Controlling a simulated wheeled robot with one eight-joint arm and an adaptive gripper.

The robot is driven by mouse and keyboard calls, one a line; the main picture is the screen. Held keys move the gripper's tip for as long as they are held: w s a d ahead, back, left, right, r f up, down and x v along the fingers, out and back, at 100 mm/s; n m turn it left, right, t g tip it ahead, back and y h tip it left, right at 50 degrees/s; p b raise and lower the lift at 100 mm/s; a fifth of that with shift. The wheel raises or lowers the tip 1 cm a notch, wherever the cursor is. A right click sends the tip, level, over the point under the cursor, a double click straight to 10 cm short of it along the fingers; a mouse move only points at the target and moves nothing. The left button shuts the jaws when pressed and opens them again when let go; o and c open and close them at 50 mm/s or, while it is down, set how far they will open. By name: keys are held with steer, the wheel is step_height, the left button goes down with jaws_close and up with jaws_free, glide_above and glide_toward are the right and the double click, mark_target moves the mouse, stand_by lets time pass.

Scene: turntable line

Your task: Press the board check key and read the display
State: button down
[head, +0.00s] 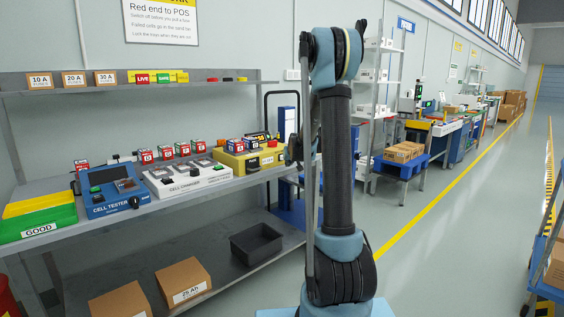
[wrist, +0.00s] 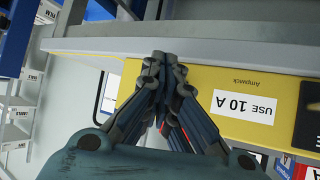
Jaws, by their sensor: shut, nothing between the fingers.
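A yellow unit (head: 231,162) sits at the right end of the bench top, with small dark and red parts on it. In the wrist view its yellow face (wrist: 205,82) shows upside down, with a white "USE 10 A" label (wrist: 243,107) and part of a black panel (wrist: 308,118) at the right edge. My gripper (wrist: 162,58) is shut and empty, its fingertips in front of the yellow face near a grey edge; I cannot tell if they touch. In the head view a dark part of it (head: 295,147) shows beside my arm. I cannot make out the board check key or a readable display.
The blue cell tester (head: 103,204), white cell charger (head: 190,180) and green GOOD tray (head: 40,222) stand left on the bench. Several red-and-white cells stand behind them. A shelf (head: 60,82) runs above. A black bin (head: 256,243) and cartons sit below.

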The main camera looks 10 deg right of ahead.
steer(key=shift+s+d, duration=0.75)
steer(key=shift+s, duration=0.25)
steer(key=shift+s+d, duration=0.75)
steer(key=shift+s, duration=0.25)
steer(key=shift+s, duration=0.1)
